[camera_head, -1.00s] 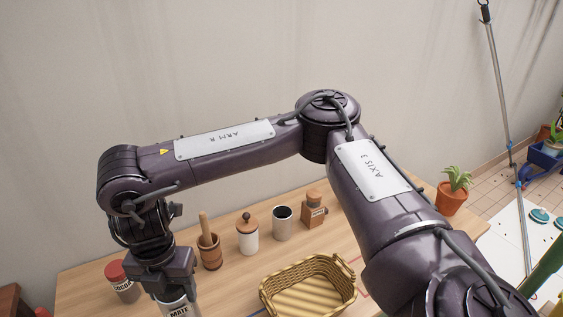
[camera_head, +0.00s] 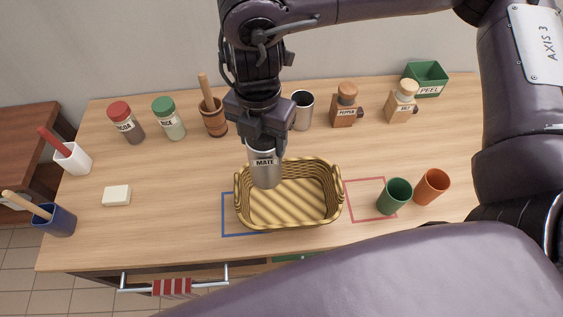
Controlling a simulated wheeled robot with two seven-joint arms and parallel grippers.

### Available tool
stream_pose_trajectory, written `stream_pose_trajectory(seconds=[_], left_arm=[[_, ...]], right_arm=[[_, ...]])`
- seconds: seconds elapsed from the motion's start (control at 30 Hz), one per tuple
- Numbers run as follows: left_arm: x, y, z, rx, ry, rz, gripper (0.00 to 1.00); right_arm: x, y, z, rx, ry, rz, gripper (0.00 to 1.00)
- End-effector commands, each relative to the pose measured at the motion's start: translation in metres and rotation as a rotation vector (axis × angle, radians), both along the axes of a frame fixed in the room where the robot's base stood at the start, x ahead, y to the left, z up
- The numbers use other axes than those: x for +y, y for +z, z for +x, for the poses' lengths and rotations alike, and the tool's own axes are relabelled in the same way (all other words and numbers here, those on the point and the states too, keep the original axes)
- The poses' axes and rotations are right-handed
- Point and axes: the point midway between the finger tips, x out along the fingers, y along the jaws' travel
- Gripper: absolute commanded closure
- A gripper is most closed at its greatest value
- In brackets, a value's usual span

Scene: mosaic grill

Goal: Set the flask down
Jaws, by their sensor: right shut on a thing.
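The flask (camera_head: 265,172) is a silver cylinder with a "MATE" label. My right gripper (camera_head: 262,140) is shut on its upper part and points down. The flask hangs upright in front of the back left part of the wicker basket (camera_head: 334,212). I cannot tell whether its bottom touches anything. The basket stands on the wooden table (camera_head: 165,225), partly over a blue outlined square (camera_head: 228,228). A red outlined square (camera_head: 361,213) lies to the basket's right. My left gripper is not in view.
Red-lidded jar (camera_head: 125,122), green-lidded jar (camera_head: 168,118), mortar (camera_head: 214,120), metal cup (camera_head: 302,110), pepper mill (camera_head: 346,106), salt mill (camera_head: 402,102) and green PEEL bin (camera_head: 427,78) line the back. Green cup (camera_head: 394,197) and orange cup (camera_head: 431,187) stand right. The table's left middle is mostly clear.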

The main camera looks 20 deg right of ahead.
Motion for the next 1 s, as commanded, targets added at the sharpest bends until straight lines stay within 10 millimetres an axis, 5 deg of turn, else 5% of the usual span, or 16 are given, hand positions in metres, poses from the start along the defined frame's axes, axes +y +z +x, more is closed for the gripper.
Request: stream_pose_trajectory(seconds=[0.4, 1.0], left_arm=[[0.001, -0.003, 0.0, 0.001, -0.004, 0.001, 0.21], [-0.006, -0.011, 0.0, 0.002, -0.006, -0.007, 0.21]], right_arm=[[0.0, -0.105, -0.001, 0.004, -0.004, 0.001, 0.9], [0.0, -0.164, 0.001, -0.001, -0.002, 0.001, 0.9]])
